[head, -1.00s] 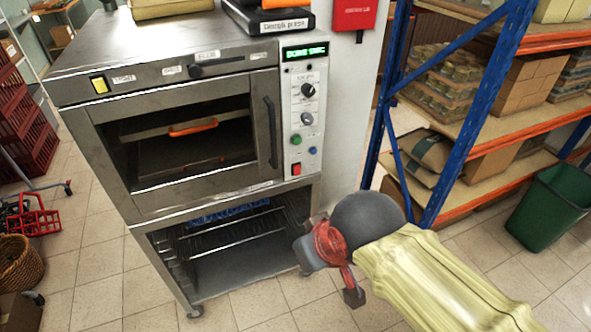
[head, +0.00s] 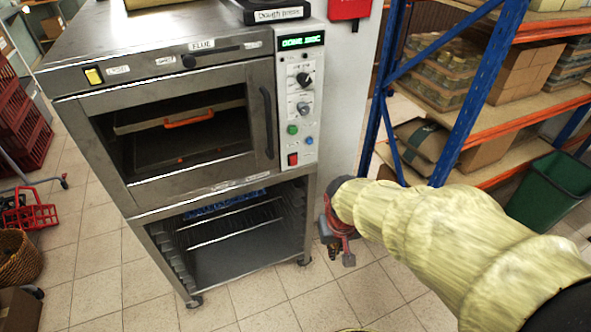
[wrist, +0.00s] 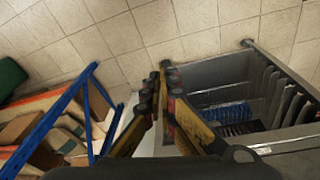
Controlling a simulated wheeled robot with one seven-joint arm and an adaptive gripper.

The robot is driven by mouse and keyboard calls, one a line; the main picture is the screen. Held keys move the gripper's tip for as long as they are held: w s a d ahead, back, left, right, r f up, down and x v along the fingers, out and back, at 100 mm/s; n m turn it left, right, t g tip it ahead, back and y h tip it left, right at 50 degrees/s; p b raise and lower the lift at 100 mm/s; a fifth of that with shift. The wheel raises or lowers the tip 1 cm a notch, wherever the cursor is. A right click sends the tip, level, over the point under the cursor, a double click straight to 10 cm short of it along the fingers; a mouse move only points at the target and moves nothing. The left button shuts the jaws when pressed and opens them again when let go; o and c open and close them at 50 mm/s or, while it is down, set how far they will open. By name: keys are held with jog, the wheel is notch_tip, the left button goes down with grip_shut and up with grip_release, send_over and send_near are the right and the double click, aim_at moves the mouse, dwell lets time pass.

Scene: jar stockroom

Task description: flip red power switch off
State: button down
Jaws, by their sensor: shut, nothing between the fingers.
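The red power switch (head: 292,159) is a small red rocker low on the oven's control panel (head: 300,100), below a green and a blue button. My gripper (head: 340,256) hangs below and to the right of the switch in the head view, beside the open lower rack and apart from the panel. In the wrist view, my gripper (wrist: 164,72) has its fingers together and empty, with floor tiles beyond them. The switch does not show in the wrist view. Its on or off position is too small to tell.
The steel oven (head: 190,130) stands on an open rack (head: 240,255), which also shows in the wrist view (wrist: 225,75). A blue-posted shelf (head: 480,90) with boxes and a green bin (head: 550,190) stand to the right. Tiled floor lies clear in front.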

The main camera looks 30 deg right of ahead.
aim_at(292, 166)
jog(key=w+d+f+m+t+h, duration=0.1)
jog(key=w+d+f+m+t, duration=0.1)
jog(key=w+d+f+m, duration=0.45)
jog(key=w+d+f+m+t, duration=0.1)
jog(key=w+d+f+t, duration=0.3)
jog(key=f, duration=0.6)
jog(key=w+a+r+m+t+y, duration=0.1)
jog(key=w+a+r+m+t, duration=0.2)
jog(key=w+r+m+t, duration=0.4)
jog(key=w+r+t, duration=0.1)
jog(key=w+r, duration=0.4)
jog(key=shift+w+r, duration=0.3)
jog(key=shift+r, duration=0.05)
jog(key=shift+w+m, duration=0.1)
jog(key=shift+m, duration=0.15)
jog(key=b+x, duration=0.4)
jog(key=x, duration=0.9)
jog(key=shift+w+a+f, duration=0.1)
jog(key=shift+w+f, duration=0.1)
jog(key=shift+w+b, duration=0.25)
jog(key=shift+b, duration=0.05)
